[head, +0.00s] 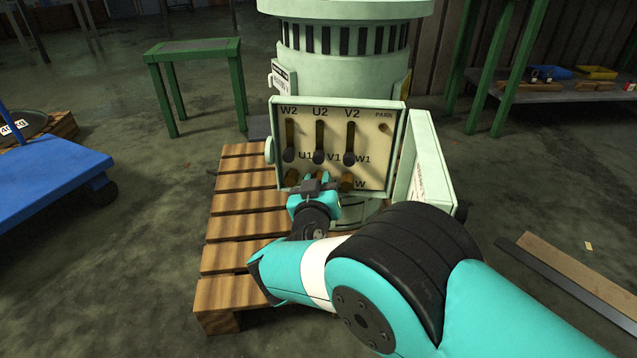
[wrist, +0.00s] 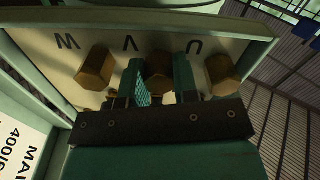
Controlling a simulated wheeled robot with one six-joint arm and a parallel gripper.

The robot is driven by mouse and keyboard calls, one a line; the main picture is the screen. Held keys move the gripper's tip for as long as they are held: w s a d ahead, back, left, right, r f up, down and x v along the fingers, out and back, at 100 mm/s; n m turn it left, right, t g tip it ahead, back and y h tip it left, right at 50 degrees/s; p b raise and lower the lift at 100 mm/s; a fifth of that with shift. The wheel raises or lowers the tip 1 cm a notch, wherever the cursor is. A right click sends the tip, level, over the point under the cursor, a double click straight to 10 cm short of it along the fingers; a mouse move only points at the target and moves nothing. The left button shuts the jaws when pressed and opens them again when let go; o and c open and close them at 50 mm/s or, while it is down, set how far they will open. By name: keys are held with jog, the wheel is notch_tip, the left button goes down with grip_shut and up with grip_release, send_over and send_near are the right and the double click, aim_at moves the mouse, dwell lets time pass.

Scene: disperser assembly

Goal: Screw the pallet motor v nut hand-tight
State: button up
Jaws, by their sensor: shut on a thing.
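The pallet motor stands on a wooden pallet, with its terminal box (head: 390,152) open and facing me. In the wrist view, which is upside down, three brass hex nuts sit in a row beside the letters W, V and U. The V nut (wrist: 159,88) is in the middle, between the two teal fingers of my gripper (wrist: 161,77), which is shut on it. The W nut (wrist: 95,68) and the U nut (wrist: 222,74) are on either side, outside the fingers. In the head view my gripper (head: 319,184) is at the box's lower edge and mostly hides the V nut.
The open box door (head: 432,155) stands close to the right of my gripper. Dark links (head: 320,140) hang above the nuts under W2, U2 and V2. The pallet (head: 235,225) extends to the left. A blue cart (head: 50,180) and green table (head: 195,47) stand farther off.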

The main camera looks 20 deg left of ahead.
jog(key=shift+s+a, duration=0.1)
jog(key=shift+s, duration=0.05)
jog(key=o, duration=0.6)
jog(key=shift+o, duration=0.2)
jog(key=b+v, duration=0.7)
jog(key=v, duration=1)
jog(key=shift+b, duration=0.3)
jog(key=shift+s+r, duration=0.1)
jog(key=shift+s, duration=0.1)
